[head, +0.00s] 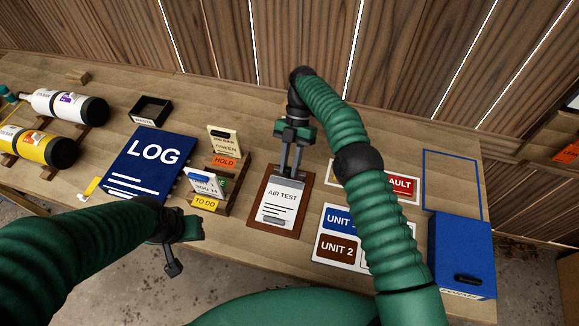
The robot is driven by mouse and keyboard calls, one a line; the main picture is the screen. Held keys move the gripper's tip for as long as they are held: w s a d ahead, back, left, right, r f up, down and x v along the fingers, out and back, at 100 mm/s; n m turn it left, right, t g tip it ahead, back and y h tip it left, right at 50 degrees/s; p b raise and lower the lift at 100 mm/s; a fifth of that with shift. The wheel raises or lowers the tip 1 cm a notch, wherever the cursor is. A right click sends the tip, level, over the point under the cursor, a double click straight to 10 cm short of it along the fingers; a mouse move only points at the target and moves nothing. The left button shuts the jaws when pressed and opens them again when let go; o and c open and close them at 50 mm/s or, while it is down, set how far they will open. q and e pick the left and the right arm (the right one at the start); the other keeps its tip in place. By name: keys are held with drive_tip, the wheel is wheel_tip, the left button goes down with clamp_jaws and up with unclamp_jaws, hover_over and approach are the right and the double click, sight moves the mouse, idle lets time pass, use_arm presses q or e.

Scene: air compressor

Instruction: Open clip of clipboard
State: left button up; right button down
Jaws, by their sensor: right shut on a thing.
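The clipboard (258,232) is a brown board lying on the wooden bench, with a white AIR TEST sheet (284,200) on it. My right gripper (290,172) reaches down from above to the board's top edge, and its fingers are shut on the clip there. The fingers hide most of the clip, so I cannot tell how far it is raised. My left gripper (178,240) hangs in front of the bench's near edge, left of the clipboard and away from it. Its fingers are dark and seen at an angle, and their gap does not show clearly.
A card holder (226,190) with HOLD and TO DO labels stands just left of the clipboard. A blue LOG binder (150,165) lies further left, with a black tray (150,110) behind it. UNIT signs (338,248) and a blue box (462,250) are on the right.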

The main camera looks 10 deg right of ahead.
sight(289, 169)
drive_tip(key=shift+w, duration=0.1)
drive_tip(key=c, duration=1.2)
unclamp_jaws()
drive_tip(key=shift+w, duration=0.1)
wheel_tip(289, 169, up, 3)
drive_tip(key=shift+r, duration=0.15)
drive_tip(key=shift+s+a+b, duration=0.15)
drive_tip(key=shift+s+b, duration=0.6)
drive_tip(key=shift+b, duration=0.35)
drive_tip(key=s, duration=0.4)
drive_tip(key=s+a+r+b, duration=0.1)
drive_tip(key=s, duration=0.9)
drive_tip(key=shift+s+a+r, duration=0.2)
drive_tip(key=shift+a+r, duration=0.05)
drive_tip(key=shift+a, duration=0.1)
